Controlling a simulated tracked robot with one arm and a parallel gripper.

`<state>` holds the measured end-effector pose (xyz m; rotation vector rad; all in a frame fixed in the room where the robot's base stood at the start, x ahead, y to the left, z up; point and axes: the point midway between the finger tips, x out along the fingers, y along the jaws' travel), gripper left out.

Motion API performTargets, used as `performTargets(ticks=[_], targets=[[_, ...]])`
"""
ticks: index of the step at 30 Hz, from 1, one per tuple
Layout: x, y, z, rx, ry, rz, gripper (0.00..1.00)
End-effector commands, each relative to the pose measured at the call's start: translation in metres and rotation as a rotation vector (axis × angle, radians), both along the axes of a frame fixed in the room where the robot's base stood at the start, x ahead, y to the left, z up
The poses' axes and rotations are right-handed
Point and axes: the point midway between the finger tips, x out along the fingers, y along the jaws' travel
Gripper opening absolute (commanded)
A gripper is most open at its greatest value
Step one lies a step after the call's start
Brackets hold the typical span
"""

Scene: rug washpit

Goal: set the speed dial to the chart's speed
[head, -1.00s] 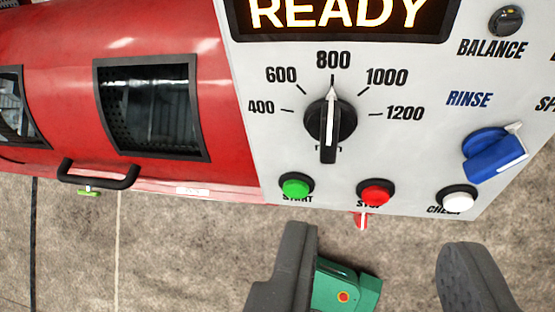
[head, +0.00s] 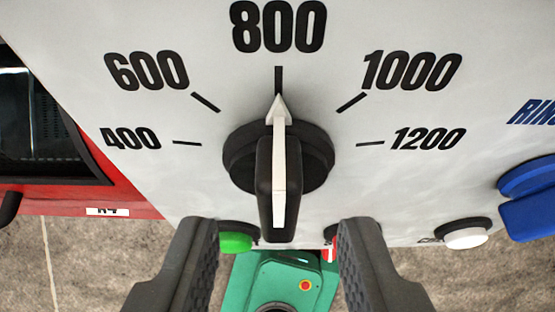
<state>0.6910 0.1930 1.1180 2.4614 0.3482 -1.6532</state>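The speed dial (head: 278,165) is a black round knob with a raised grip bar and a white pointer. Its pointer points straight up at the 800 mark (head: 278,78). The scale around it reads 400, 600, 800, 1000 and 1200. My gripper (head: 278,250) is open, with one dark finger to the lower left of the dial and one to the lower right. The lower end of the grip bar lies between the fingertips in the picture; I see no contact. The speed chart is not in view.
Below the dial are a green button (head: 236,240) and a red button (head: 333,238), both partly hidden by my fingers. A white button (head: 466,236) and a blue knob (head: 530,195) are at the right. The red machine body (head: 110,185) is at the left.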

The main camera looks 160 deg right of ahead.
Motion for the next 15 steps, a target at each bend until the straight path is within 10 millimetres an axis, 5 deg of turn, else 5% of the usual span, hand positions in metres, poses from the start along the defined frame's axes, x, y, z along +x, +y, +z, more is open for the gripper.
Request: performTargets(ticks=[15], targets=[[0.010,0.002,-0.021,0.001,-0.005,-0.001,0.36]])
